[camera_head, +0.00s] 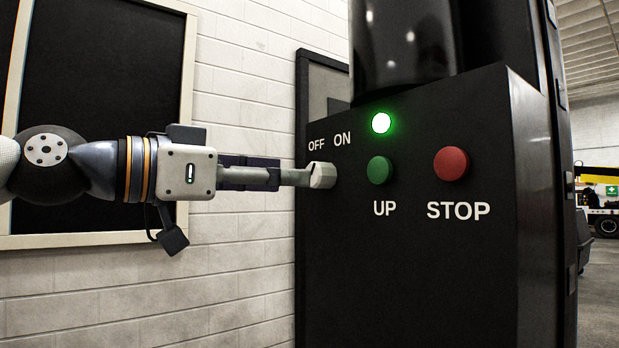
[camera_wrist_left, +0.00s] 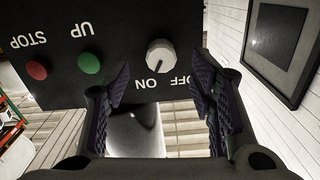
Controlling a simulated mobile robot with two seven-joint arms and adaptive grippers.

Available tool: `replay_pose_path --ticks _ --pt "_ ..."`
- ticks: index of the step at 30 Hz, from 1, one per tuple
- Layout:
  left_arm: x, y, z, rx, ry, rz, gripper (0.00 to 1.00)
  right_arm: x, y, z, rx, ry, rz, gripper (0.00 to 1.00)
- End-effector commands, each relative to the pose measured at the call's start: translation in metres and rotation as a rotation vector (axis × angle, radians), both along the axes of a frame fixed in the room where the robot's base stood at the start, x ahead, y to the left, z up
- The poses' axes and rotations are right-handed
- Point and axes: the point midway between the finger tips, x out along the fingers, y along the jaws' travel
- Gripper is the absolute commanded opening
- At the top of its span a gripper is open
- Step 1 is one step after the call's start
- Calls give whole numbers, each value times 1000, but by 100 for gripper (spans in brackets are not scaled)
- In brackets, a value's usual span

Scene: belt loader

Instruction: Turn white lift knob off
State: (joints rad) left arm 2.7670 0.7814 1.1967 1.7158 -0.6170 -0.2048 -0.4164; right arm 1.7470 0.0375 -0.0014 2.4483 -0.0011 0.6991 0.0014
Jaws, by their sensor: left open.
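The white lift knob (camera_head: 323,175) sticks out of the front of the black control box (camera_head: 420,270), below the OFF and ON labels. In the left wrist view the knob (camera_wrist_left: 160,55) shows upside down, with a mark on its face; which label it points to is hard to tell. My left gripper (camera_head: 300,177) reaches in from the left, its fingertips at the knob in the head view. In the left wrist view the gripper (camera_wrist_left: 161,72) is open, fingers wide apart, with the knob beyond the gap. Contact is not visible. My right gripper is not in view.
A lit green lamp (camera_head: 381,123) sits above the green UP button (camera_head: 380,170). The red STOP button (camera_head: 451,164) is to its right. A black cylinder (camera_head: 402,45) stands above the box. A white brick wall (camera_head: 240,260) with dark framed panels is behind my left arm.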

Motion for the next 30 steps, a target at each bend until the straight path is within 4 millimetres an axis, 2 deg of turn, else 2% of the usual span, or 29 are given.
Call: replay_pose_path --ticks 3,7,17,24,30 --pt "15 -23 0 3 2 -2 50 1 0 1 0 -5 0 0" --pt "26 -37 0 -1 1 -1 50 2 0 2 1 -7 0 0" --pt "31 -43 0 -1 2 0 50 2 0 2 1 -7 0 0" --pt "31 -43 0 -1 2 0 2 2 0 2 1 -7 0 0" --pt "30 -43 0 -5 7 0 2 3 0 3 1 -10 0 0"
